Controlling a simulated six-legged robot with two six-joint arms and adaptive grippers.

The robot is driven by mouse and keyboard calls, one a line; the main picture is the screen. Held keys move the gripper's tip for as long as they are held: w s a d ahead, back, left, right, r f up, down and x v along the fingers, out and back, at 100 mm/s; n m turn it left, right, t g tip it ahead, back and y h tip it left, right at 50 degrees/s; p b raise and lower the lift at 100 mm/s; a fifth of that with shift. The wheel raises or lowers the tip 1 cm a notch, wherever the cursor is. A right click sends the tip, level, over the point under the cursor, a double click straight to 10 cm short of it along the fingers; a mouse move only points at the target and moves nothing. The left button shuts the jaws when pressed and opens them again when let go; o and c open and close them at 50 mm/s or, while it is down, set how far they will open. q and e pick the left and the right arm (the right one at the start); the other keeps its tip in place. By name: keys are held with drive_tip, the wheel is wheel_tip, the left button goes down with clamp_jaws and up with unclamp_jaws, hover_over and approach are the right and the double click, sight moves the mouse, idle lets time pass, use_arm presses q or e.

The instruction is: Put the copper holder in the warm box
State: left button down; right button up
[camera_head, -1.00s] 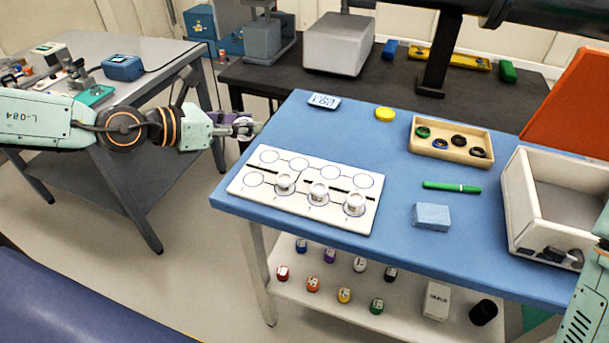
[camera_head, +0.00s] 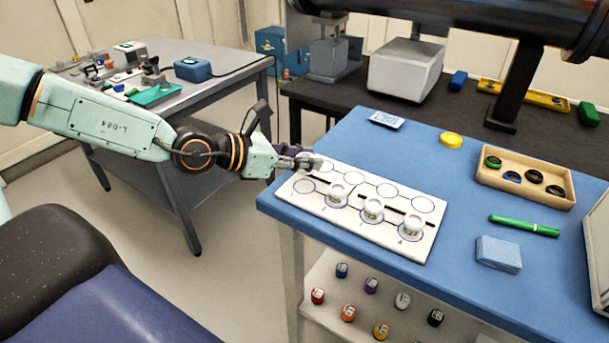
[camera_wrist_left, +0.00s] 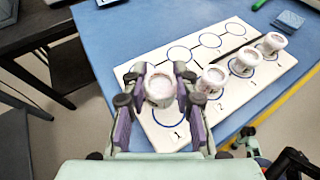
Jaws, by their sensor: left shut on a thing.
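My left gripper (camera_head: 298,162) is shut on a small round holder, which shows in the left wrist view (camera_wrist_left: 160,88) as a pale cup with a pinkish top between the two fingers. It is over the left end of a white board (camera_head: 345,235) with marked circles, close to the circle numbered 1; I cannot tell whether the holder touches the board. Three similar pale holders (camera_head: 372,208) stand on the board's front row. A copper colour is not clear on any of them. A white box (camera_head: 602,235) is cut off at the right edge; no label shows.
The board lies on a blue table (camera_head: 450,180). A wooden tray (camera_head: 560,200) of rings, a green pen (camera_head: 524,226), a light blue block (camera_head: 498,253) and a yellow disc (camera_head: 450,139) lie to its right. Several coloured vials stand on the shelf below (camera_head: 320,318).

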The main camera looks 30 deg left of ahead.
sight(304, 171)
use_arm(q)
wheel_tip(304, 171, down, 3)
drive_tip(key=shift+s+f+b, duration=0.1)
drive_tip(key=shift+b, duration=1)
drive_tip(key=c, duration=1)
unclamp_jaws()
drive_tip(key=shift+f, duration=0.2)
drive_tip(key=shift+c, duration=0.2)
drive_tip(key=shift+r, duration=0.2)
